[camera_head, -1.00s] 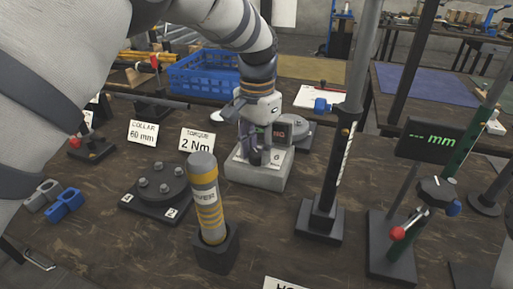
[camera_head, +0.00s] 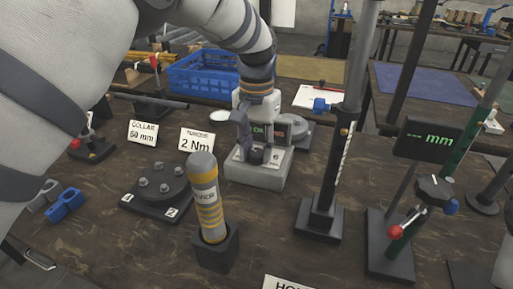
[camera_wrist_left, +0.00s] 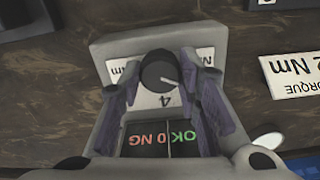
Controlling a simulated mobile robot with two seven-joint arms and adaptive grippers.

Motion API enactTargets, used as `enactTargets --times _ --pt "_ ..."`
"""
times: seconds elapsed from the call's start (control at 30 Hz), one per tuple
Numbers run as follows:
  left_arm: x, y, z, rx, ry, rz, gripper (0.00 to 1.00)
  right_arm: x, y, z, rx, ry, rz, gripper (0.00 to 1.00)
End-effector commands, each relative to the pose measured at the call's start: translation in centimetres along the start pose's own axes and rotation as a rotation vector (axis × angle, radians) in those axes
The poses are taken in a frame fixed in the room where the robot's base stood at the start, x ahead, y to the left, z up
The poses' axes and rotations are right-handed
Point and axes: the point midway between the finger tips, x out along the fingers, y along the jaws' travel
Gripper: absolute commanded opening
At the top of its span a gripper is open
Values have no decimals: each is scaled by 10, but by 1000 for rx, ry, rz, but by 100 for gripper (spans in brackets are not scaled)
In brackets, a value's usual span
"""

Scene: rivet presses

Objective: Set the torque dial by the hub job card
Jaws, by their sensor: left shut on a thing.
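The torque dial (camera_wrist_left: 160,72) is a dark round knob with a pale pointer line. It sits on a grey tester block (camera_head: 256,177) and stands between the fingers of my left gripper (camera_wrist_left: 165,88), which is shut on it. In the head view my left gripper (camera_head: 250,150) reaches down from above and hides most of the dial. A "4" shows near the dial in the wrist view and a "6" in the head view. A display (camera_wrist_left: 160,139) beside it shows green "OK" and red "NG" lettering. The white torque card (camera_head: 195,141) reads 2 Nm.
A card (camera_head: 142,134) reads 60 mm. A bolted hub plate (camera_head: 160,187) and a yellow-grey driver (camera_head: 207,195) in a dark holder stand left of the block. A dark post (camera_head: 329,165) and a gauge (camera_head: 429,140) stand right. A blue crate (camera_head: 203,75) is behind.

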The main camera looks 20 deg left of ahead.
Motion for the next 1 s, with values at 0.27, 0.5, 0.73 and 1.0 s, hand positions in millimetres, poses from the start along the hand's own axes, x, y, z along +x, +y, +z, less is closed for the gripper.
enactTargets --times 0.27,0.5,0.73,1.0 --pt "2 0 1 1 -4 0 51 0 0 0 0 -1 0 40" --pt "-3 0 0 1 -1 0 51 0 0 0 0 -1 0 40" --pt "-57 0 -1 1 4 -1 51 0 0 0 0 0 0 40" --pt "-111 0 0 2 -1 0 51 0 0 0 0 0 0 40"
